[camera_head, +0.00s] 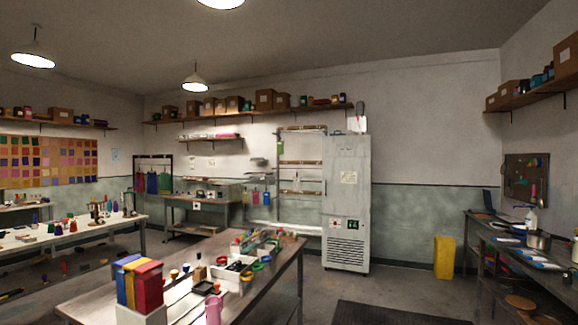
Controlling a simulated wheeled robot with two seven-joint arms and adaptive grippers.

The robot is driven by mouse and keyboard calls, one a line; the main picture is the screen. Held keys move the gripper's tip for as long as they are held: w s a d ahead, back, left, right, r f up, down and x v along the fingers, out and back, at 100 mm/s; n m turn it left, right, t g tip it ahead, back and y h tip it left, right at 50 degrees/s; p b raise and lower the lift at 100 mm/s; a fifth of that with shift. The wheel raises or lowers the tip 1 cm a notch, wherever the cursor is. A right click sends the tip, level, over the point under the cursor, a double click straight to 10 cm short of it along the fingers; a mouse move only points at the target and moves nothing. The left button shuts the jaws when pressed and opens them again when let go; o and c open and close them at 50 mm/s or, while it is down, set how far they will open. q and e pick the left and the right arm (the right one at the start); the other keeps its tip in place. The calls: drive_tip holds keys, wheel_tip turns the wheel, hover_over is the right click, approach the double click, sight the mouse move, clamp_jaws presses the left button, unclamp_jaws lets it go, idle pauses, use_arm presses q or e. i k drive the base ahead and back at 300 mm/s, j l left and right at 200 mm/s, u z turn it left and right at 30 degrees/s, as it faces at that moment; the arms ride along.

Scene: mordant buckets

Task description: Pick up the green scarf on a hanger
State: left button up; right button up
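A dark hanging rack (153,157) stands against the back wall at the left. Neither of my grippers is in view.
A central table (255,290) with colored bins (139,284) and small items fills the foreground. A white-topped table (70,236) stands at left, workbenches (200,203) at the back. A tall cabinet (346,200) and yellow container (444,257) stand right of center. Floor is free around the dark mat (395,314).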

sight(280, 143)
drive_tip(key=i+l+z, duration=0.15)
drive_tip(key=i+z, duration=0.2)
drive_tip(key=i, duration=0.35)
drive_tip(key=i+z, duration=0.35)
drive_tip(key=i, duration=4.35)
drive_tip(key=i+l+z, duration=0.05)
drive_tip(key=l, duration=0.15)
